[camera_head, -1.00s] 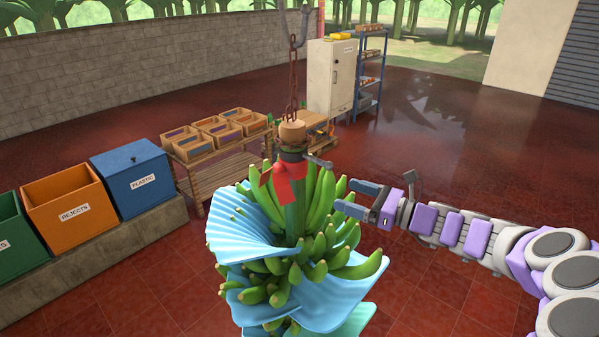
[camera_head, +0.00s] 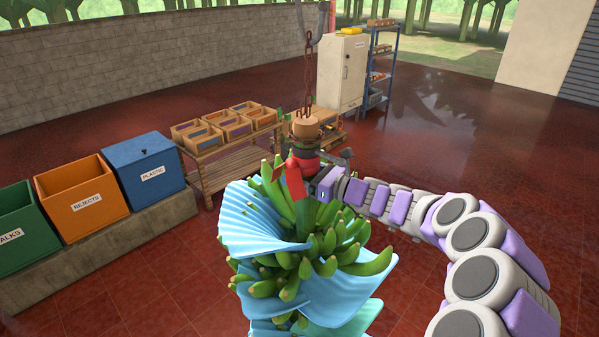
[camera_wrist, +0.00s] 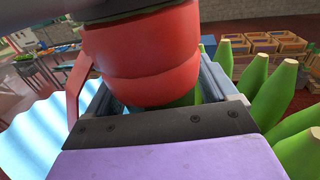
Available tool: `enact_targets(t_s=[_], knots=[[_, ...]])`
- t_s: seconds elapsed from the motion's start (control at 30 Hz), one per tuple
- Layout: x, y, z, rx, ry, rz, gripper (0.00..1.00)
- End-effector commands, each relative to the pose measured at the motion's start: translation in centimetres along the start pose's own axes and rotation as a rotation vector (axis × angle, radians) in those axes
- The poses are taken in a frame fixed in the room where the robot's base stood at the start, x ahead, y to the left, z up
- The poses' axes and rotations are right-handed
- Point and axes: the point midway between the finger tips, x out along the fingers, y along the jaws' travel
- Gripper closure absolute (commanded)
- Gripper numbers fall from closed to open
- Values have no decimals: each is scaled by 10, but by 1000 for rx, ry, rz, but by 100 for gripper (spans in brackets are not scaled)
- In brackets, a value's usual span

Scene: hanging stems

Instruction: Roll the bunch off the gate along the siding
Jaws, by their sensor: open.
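The green banana bunch (camera_head: 318,265) hangs upright on its stem from a chain (camera_head: 308,60), with pale blue sheets (camera_head: 262,240) between its hands. A red band (camera_head: 305,168) with a hanging tail wraps the stem below its cut tan top (camera_head: 305,127). My gripper (camera_head: 316,180) is at the stem from the right, just below the top. In the wrist view, its two blue-grey fingers stand either side of the red-wrapped stem (camera_wrist: 140,55), open. Contact with the stem cannot be told. No gate can be made out; the upper hanger (camera_head: 328,14) is cut by the frame edge.
Orange (camera_head: 82,200), blue (camera_head: 145,172) and green (camera_head: 15,230) bins stand on a ledge at left. A pallet table with wooden crates (camera_head: 225,125), a white cabinet (camera_head: 341,72) and a blue shelf (camera_head: 380,65) stand behind. The red floor at right is clear.

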Motion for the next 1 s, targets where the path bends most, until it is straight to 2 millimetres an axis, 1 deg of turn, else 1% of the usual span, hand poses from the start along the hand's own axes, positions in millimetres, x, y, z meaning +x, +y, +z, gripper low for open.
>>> enact_targets(t_s=[0.1,0.37,1.0], knots=[[5,0,0,1,0,0,14],[6,0,0,0,0,-1,14],[6,-1,0,0,0,-2,74]])
